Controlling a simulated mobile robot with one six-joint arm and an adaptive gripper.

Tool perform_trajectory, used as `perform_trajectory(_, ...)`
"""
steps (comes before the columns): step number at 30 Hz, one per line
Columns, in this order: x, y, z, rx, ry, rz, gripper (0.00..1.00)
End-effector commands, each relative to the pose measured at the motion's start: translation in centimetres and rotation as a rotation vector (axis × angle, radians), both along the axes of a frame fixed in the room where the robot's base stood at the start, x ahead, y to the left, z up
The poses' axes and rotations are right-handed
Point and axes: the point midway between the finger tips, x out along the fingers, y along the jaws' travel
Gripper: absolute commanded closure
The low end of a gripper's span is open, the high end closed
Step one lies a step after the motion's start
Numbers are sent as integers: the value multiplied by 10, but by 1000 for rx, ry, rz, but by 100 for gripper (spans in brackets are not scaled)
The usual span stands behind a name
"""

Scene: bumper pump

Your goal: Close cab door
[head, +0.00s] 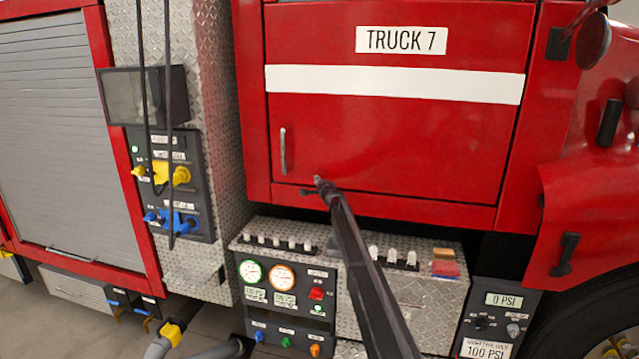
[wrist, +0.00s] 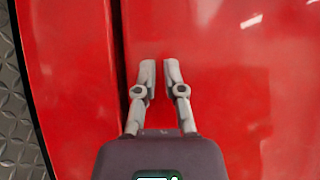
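The red cab door (head: 390,150) carries a white stripe and a "TRUCK 7" label. In the head view it sits nearly flush in its red frame; I cannot tell whether it is latched. Its silver vertical handle (head: 283,151) is near the door's left edge. My gripper (head: 319,181) is low in front of the door, right of and below the handle. In the wrist view the fingers (wrist: 160,68) point at the red door panel (wrist: 225,70), with a narrow gap and nothing between them. A dark seam runs just left of them. Contact with the door is unclear.
A pump panel (head: 285,295) with gauges and a diamond-plate step (head: 400,290) are below the door. A hose panel (head: 170,185) and grey roller shutter (head: 55,130) are on the left. A mirror (head: 592,40) and the fender (head: 585,220) are on the right.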

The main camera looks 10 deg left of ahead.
Motion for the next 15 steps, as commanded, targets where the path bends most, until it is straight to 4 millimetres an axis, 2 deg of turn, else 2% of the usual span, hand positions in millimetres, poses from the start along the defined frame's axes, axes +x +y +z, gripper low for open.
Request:
perform_trajectory(1, 13, -4, 1, 1, 0, -15, 100)
perform_trajectory(15, 25, -11, 2, 1, 0, -25, 100)
